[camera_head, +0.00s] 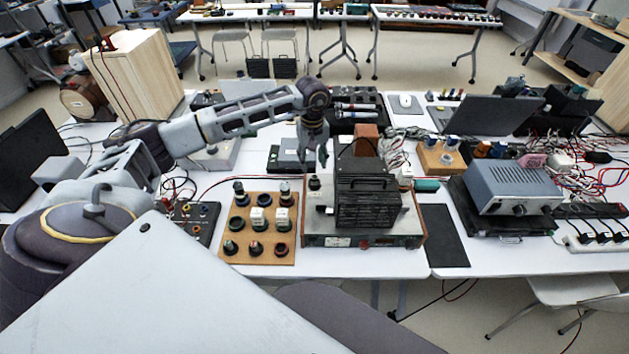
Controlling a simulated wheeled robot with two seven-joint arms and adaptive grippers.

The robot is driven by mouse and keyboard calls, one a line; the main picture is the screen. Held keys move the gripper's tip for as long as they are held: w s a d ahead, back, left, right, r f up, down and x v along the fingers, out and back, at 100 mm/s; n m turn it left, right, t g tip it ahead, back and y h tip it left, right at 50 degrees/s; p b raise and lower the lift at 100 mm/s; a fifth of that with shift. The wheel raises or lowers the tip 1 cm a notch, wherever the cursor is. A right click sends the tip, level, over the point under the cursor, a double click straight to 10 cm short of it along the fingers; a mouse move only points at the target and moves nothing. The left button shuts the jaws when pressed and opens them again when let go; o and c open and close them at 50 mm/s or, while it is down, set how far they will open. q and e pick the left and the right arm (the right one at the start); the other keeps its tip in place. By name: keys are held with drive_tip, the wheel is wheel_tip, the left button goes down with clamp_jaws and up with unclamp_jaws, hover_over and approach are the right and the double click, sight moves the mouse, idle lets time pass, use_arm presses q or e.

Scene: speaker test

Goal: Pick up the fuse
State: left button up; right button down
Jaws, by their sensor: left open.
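I cannot single out the fuse for certain. A tan board (240,253) on the table in front of me carries several small upright parts in rows, some dark and round. Two of them have white bodies, the left white part (257,218) and the right white part (285,199), and may be fuses. My left gripper (314,160) hangs fingers down, open and seemingly empty, behind and to the right of the board and above the table. It is near the left back of a metal instrument (410,226) with a black box (367,206) on top. My right gripper does not show.
A black panel with sockets (190,218) lies left of the board. A black mat (443,235) lies right of the instrument. A grey power unit (512,186), a laptop (487,114) and tangled wires crowd the right side.

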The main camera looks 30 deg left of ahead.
sight(315, 177)
use_arm(q)
drive_tip(key=shift+f, duration=0.5)
drive_tip(key=shift+d+f+p, duration=0.15)
drive_tip(key=shift+f+p, duration=0.15)
drive_tip(key=shift+f, duration=0.75)
drive_tip(key=shift+d+f+p, duration=0.15)
drive_tip(key=shift+f+p, duration=0.1)
drive_tip(key=shift+f, duration=1.3)
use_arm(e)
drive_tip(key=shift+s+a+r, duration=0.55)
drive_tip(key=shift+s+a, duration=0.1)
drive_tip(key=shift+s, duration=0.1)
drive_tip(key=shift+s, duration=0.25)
use_arm(q)
drive_tip(key=shift+c, duration=0.5)
drive_tip(key=c, duration=0.7)
clamp_jaws()
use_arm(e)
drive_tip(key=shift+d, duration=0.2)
